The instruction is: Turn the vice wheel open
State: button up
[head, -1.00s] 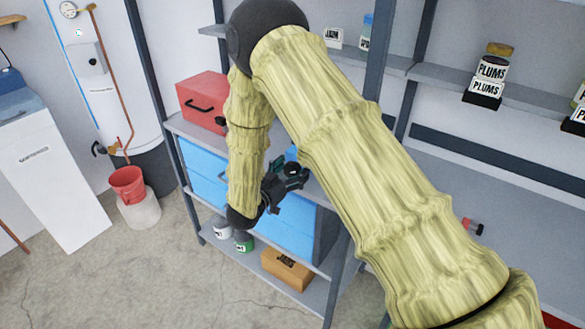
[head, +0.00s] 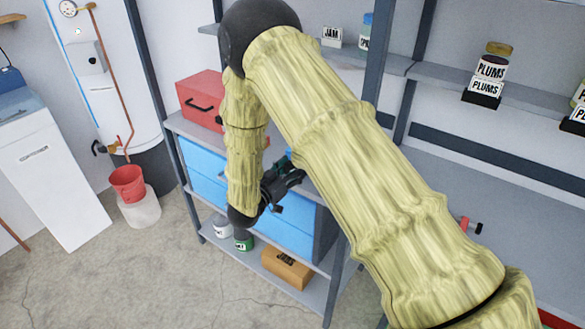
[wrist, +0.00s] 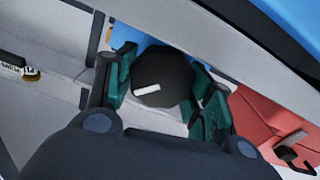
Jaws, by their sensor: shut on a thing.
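The vice wheel (wrist: 161,82) is a dark round knob with a white mark on its face in the wrist view. My gripper (wrist: 163,88) is shut on it, with one green-padded finger on each side of its rim. The white mark lies nearly level, tilted slightly. A blue part (wrist: 146,48), which may be the vice body, shows behind the knob. In the head view my gripper (head: 286,176) is at the front of the shelf unit, partly beside my arm. My arm and gripper hide most of the vice there.
A red toolbox (head: 203,98) stands on the shelf to the left; it is close on the right in the wrist view (wrist: 262,120). Blue bins (head: 205,164) sit below. A cardboard box (head: 287,268) and cans are on the bottom shelf. The floor (head: 150,270) in front is clear.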

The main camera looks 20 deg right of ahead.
jog(key=shift+w+n, duration=0.1)
jog(key=shift+n, duration=0.6)
jog(key=shift+a, duration=0.1)
jog(key=o, duration=1)
jog(key=v, duration=1.2)
jog(key=shift+f, duration=0.1)
